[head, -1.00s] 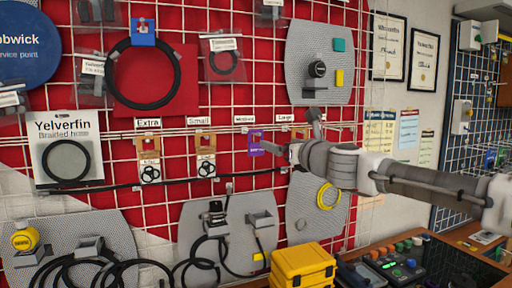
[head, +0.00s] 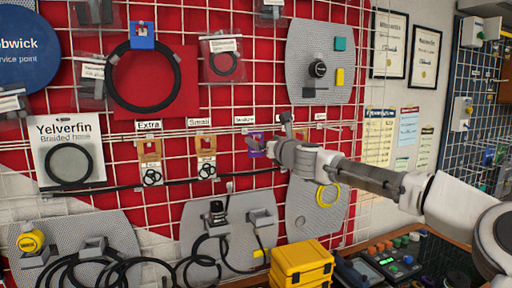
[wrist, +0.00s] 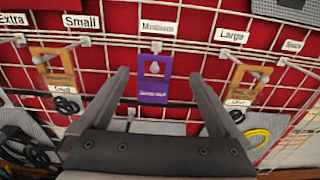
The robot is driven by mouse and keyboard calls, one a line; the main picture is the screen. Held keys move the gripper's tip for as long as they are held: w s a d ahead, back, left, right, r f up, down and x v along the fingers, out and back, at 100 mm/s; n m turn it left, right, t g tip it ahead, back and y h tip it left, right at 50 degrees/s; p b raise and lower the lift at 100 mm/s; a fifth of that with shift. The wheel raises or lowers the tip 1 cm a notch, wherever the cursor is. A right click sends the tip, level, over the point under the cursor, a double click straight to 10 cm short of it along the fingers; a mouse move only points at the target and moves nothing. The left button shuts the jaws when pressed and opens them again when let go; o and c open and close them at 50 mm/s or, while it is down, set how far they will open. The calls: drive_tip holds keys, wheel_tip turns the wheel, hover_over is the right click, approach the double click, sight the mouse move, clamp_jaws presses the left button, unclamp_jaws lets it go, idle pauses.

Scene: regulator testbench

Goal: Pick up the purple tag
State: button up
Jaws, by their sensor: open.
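The purple tag (wrist: 154,84) hangs from a hook under the "Medium" label on the wire grid. In the wrist view it is upright, between and beyond the two open fingers of my gripper (wrist: 156,88). Nothing is held, and the fingers look apart from the tag. In the head view my gripper (head: 262,146) is in front of the tag (head: 257,138), which is partly hidden by the fingers.
Wooden tags hang on either side, under "Small" (wrist: 52,68) and "Large" (wrist: 246,82). A metal hook (wrist: 157,47) sticks out above the purple tag. A black cable (head: 130,188) runs along the grid below. Yellow cases (head: 301,265) stand lower down.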

drive_tip(key=p+x, duration=0.1)
drive_tip(key=x, duration=0.1)
drive_tip(key=p+x, duration=0.1)
drive_tip(key=x, duration=0.1)
drive_tip(key=shift+s+a, duration=0.2)
drive_tip(key=shift+a, duration=0.15)
drive_tip(key=shift+w+a+f+p, duration=0.1)
drive_tip(key=shift+w+a+p, duration=0.1)
drive_tip(key=shift+w+p, duration=0.3)
drive_tip(key=c, duration=1.4)
